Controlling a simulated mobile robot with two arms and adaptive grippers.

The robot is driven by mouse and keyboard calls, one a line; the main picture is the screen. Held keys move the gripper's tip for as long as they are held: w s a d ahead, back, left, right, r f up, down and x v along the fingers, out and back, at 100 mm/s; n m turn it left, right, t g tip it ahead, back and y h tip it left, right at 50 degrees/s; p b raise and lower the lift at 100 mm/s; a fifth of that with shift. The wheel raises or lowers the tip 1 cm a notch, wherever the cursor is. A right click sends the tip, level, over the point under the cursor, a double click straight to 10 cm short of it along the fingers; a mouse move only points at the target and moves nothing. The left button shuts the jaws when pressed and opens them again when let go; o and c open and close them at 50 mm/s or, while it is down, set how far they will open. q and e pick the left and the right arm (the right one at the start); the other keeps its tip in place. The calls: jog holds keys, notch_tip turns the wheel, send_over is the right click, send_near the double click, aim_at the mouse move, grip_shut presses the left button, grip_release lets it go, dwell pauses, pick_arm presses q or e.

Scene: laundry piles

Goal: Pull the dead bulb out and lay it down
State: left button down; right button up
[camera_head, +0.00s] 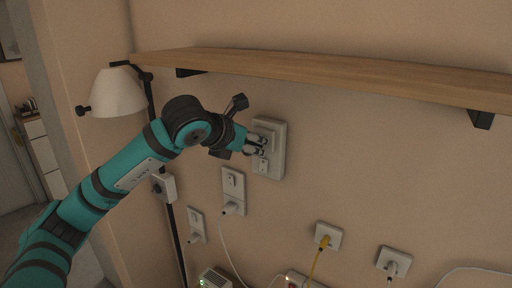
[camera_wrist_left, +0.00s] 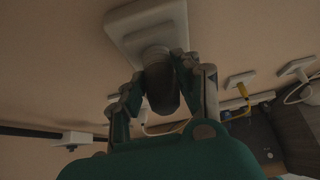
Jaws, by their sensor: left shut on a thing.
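The dead bulb (camera_wrist_left: 162,92) shows as a dark, rounded body in the left wrist view. Its far end meets a white collar (camera_wrist_left: 155,53) on a pale wall plate (camera_wrist_left: 118,28); I cannot tell how deep it sits. My left gripper (camera_wrist_left: 180,80) is shut on the bulb, with fingers on both sides of it. In the head view, my left gripper (camera_head: 257,146) is up against the wall plate (camera_head: 278,166), and its fingers hide most of the bulb. My right gripper is in neither view.
A wooden shelf (camera_head: 330,73) runs along the wall above the plate. A lamp with a white shade (camera_head: 117,92) stands at left. Below are an outlet with a white plug (camera_head: 233,186), a yellow-corded outlet (camera_head: 329,234) and another outlet (camera_head: 395,261).

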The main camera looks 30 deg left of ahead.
pick_arm(q)
jog(key=shift+s+a+b, duration=0.2)
jog(key=shift+s+b, duration=0.45)
jog(key=shift+s, duration=0.55)
jog(key=shift+s+a+b, duration=0.15)
jog(key=shift+s+b, duration=0.5)
jog(key=shift+s, duration=0.55)
